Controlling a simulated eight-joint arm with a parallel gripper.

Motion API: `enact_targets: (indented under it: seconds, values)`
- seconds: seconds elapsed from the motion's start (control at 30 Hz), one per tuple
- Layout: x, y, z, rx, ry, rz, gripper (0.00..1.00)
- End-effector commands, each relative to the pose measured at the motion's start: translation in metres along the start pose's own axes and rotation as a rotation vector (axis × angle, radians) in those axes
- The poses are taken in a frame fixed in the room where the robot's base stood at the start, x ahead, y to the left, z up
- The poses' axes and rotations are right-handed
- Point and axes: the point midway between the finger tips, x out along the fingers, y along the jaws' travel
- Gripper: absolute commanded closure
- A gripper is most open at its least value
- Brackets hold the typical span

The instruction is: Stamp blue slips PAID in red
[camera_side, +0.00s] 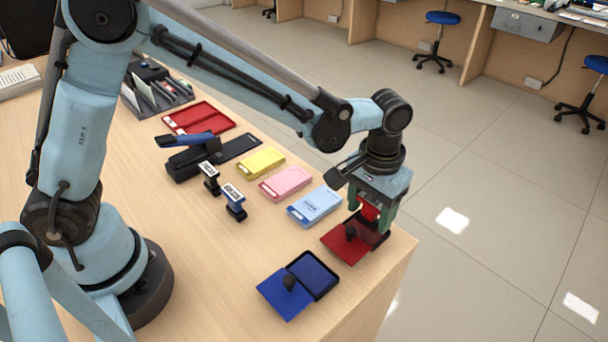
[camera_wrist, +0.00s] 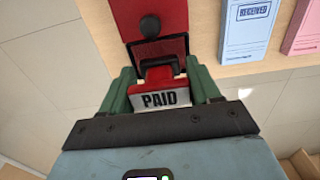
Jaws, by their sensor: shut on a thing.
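My gripper (camera_side: 369,212) is shut on the red PAID stamp (camera_side: 370,207) at the counter's front right corner. In the wrist view the stamp's white PAID label (camera_wrist: 160,99) shows between the green fingers. The stamp is over the red ink pad (camera_side: 381,239), whose red lid (camera_side: 341,250) with a black knob lies open beside it. I cannot tell whether the stamp's face touches the pad. The stack of blue slips (camera_side: 314,207) lies just left of the gripper. It also shows in the wrist view (camera_wrist: 245,38), with a boxed RECEIVED print on top.
Pink slips (camera_side: 286,183) and yellow slips (camera_side: 260,162) lie farther back. Two other stamps, one black (camera_side: 210,178) and one blue (camera_side: 235,202), stand to the left. An open blue ink pad (camera_side: 314,275) lies nearer the camera. The counter's edge is close to the red pad.

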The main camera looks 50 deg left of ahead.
Motion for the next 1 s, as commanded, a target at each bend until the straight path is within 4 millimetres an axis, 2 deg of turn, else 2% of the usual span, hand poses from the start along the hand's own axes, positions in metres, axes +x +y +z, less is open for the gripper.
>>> enact_targets:
  seconds: [0.6,1.0]
  values:
    - [-0.043,0.000,0.000,0.000,0.000,0.000,0.58]
    - [-0.045,0.000,0.000,0.000,0.000,0.000,0.58]
